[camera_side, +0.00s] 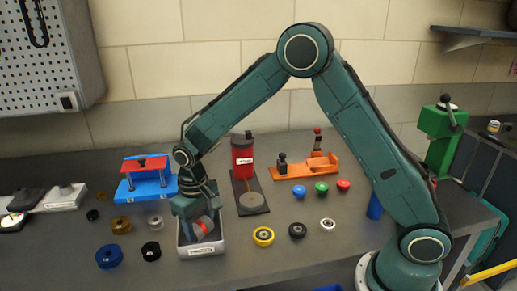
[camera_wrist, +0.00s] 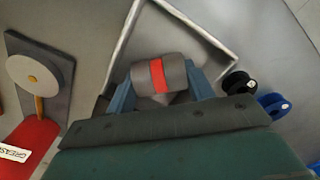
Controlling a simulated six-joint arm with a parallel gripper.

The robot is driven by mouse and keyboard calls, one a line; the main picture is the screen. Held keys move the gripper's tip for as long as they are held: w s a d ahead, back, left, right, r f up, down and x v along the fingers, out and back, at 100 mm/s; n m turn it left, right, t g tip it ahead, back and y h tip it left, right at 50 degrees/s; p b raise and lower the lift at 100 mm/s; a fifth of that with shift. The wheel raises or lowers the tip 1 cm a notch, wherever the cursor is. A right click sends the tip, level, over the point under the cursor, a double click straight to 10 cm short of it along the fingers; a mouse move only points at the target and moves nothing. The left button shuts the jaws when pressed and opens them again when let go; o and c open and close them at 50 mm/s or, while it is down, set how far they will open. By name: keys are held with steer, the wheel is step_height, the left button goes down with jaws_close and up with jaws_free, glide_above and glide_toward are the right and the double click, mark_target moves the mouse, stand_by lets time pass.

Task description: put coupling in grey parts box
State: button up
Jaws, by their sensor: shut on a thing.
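The coupling (camera_wrist: 158,74) is a grey cylinder with a red band around its middle. In the side view the coupling (camera_side: 202,228) shows tilted, at the box's opening. My gripper (camera_wrist: 160,92) is shut on it, with a blue finger on each side. In the side view my gripper (camera_side: 196,222) reaches down over the grey parts box (camera_side: 202,250), a light-rimmed box with a label on its front. The box's rim (camera_wrist: 205,36) also shows in the wrist view, around and beyond the coupling. I cannot tell whether the coupling touches the box floor.
A red grease bottle (camera_side: 242,158) and a dark stand with a round disc (camera_side: 252,203) are right of the box. Black (camera_side: 151,250), blue (camera_side: 109,256) and brass spools lie left. A blue-red fixture (camera_side: 147,178) stands behind left.

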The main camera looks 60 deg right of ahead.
mark_target(199, 222)
steer(key=shift+f, duration=0.1)
steer(key=o, duration=1.1)
steer(key=shift+c, duration=0.2)
step_height(199, 222, up, 12)
stand_by(0.5)
